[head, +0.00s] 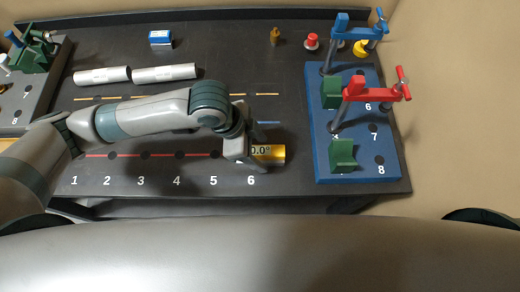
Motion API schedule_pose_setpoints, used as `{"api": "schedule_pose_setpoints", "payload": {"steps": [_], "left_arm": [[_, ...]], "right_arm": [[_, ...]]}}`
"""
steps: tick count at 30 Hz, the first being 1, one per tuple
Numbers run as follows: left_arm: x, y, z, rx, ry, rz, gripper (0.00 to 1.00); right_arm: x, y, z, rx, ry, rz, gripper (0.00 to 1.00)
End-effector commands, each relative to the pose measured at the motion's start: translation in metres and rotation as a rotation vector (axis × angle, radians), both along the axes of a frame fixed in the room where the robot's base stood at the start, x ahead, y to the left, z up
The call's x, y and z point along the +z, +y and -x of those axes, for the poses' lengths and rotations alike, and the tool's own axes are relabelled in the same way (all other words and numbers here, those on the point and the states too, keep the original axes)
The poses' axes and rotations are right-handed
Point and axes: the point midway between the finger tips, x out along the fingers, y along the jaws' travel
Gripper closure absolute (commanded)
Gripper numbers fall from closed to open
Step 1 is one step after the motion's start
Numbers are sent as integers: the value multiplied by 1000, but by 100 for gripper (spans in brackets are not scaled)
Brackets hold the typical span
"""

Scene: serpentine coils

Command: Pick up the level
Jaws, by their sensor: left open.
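My left arm reaches in from the left, and my left gripper (247,158) is at the level's left end. The gripper is open; the arm's wrist hides part of the fingers and maybe the level's left end. I cannot tell whether the fingers touch it. My right gripper does not show.
A blue board (391,172) with a blue clamp (352,33), a red clamp (375,93) and green blocks stands to the right. Two silver cylinders (165,74) lie behind my arm. A blue-white box (161,38) and small bottles are at the back. The front middle is clear.

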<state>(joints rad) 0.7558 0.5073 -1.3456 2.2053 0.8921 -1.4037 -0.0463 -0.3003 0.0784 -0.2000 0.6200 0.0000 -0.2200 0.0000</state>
Motion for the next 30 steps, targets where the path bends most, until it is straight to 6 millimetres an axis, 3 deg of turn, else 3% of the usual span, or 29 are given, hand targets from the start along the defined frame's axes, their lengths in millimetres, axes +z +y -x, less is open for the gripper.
{"api": "schedule_pose_setpoints", "payload": {"steps": [16,22,30], "left_arm": [[-5,-2,0,-1,-1,0,41],[-5,-2,0,-1,-1,0,86],[-5,-2,0,-1,-1,1,89]], "right_arm": [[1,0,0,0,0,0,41],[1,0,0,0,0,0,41],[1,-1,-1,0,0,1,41]]}}
